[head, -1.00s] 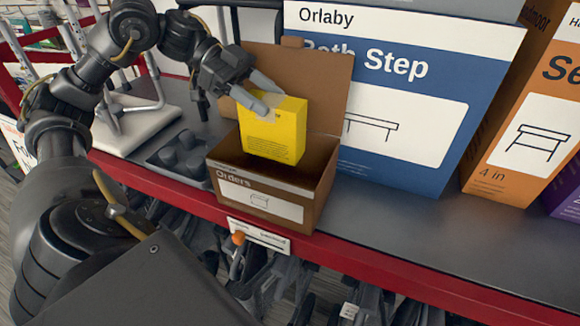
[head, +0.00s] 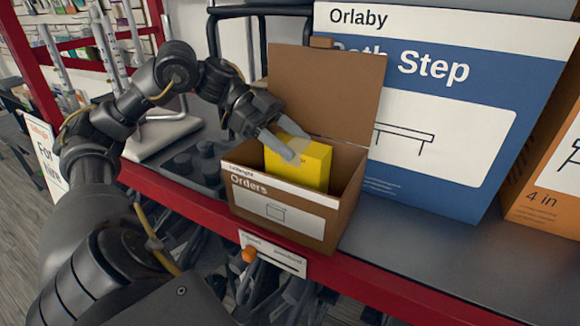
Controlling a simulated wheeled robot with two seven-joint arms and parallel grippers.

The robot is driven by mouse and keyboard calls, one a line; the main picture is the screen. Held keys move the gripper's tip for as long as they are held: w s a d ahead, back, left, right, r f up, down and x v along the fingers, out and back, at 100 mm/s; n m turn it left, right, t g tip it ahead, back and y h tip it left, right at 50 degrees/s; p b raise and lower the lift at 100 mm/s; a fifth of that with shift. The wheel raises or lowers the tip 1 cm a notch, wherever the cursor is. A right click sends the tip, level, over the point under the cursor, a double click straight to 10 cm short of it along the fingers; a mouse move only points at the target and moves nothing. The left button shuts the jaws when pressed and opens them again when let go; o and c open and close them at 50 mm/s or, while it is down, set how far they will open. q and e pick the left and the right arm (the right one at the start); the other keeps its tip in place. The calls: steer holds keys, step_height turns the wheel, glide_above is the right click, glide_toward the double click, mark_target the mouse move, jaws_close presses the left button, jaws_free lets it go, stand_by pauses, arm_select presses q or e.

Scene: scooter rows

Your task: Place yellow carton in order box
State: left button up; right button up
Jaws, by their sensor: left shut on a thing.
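The yellow carton (head: 302,168) stands roughly upright inside the brown order box, its lower part hidden behind the box's front wall. The order box (head: 275,213) is an open cardboard box marked "Orders", with its lid raised at the back. It sits on the grey shelf near the red front edge. My left gripper (head: 288,146) reaches in from the left and is shut on the top of the carton, its grey fingers at the carton's upper left part. I cannot tell whether the carton touches the box floor. My right gripper is out of view.
A large blue "Bath Step" box (head: 440,110) stands right behind the order box, with an orange box (head: 550,195) farther right. A dark knobbed tray (head: 190,165) lies left of the order box. The shelf at front right is bare.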

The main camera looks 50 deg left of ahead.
arm_select(q)
step_height(320, 180, down, 4)
steer(key=shift+s+d+r+b, duration=0.1)
steer(key=shift+r+b, duration=0.05)
steer(key=shift+b, duration=1)
steer(key=shift+f, duration=0.25)
steer(key=o, duration=1.4)
steer(key=shift+r, duration=0.15)
